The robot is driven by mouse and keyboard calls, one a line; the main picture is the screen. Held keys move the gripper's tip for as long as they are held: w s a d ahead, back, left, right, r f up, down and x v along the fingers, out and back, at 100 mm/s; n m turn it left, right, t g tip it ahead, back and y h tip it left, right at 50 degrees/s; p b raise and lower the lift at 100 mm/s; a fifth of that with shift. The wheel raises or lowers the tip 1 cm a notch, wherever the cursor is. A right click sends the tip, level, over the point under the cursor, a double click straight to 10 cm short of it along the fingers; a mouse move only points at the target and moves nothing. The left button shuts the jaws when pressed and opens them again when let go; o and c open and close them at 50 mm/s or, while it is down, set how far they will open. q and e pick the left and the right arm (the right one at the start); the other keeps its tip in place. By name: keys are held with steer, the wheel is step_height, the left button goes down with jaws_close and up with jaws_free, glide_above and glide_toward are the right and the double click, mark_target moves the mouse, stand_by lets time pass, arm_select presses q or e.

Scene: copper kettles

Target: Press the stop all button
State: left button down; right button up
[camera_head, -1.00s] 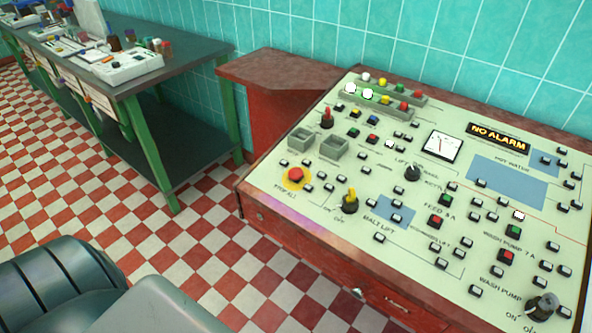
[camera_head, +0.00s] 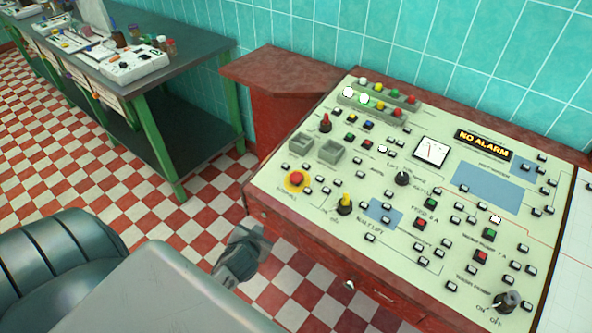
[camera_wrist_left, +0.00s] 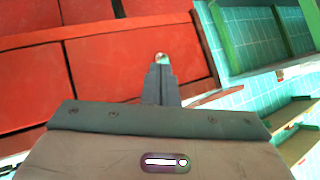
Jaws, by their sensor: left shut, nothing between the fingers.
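The stop all button (camera_head: 296,180) is a red mushroom button on a yellow round plate, at the left front of the cream control panel (camera_head: 300,222). My left gripper (camera_head: 242,254) shows in the head view in front of the console's lower left side, below and left of the button and apart from it. In the left wrist view its fingers (camera_wrist_left: 161,85) are shut together and empty, pointing at the red console front (camera_wrist_left: 120,65). The button is not visible in the left wrist view. My right gripper is in neither view.
A lit NO ALARM sign (camera_head: 484,144) is at the back. A green-legged bench (camera_head: 165,75) stands at the left, with open checkered floor (camera_head: 130,195) before it.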

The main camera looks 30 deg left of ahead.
arm_select(q)
steer(key=w+a+r+m+t, duration=0.1)
steer(key=w+a+r+t, duration=0.1)
steer(key=w+r+t, duration=0.45)
steer(key=w+d+r+m+h+p, duration=0.1)
steer(key=w+d+r+m+h, duration=0.3)
steer(key=r+m+h, duration=0.3)
steer(key=w+d+r+m+h+p, duration=0.2)
steer(key=w+d+r+m+h, duration=0.3)
steer(key=r, duration=0.5)
steer(key=a+f+m+g+y, duration=0.2)
steer(key=a+f+g, duration=0.1)
steer(key=a+g, duration=0.2)
steer(key=shift+s+a+g+p, duration=0.3)
steer(key=shift+s+a+g, duration=0.1)
steer(key=shift+a, duration=0.3)
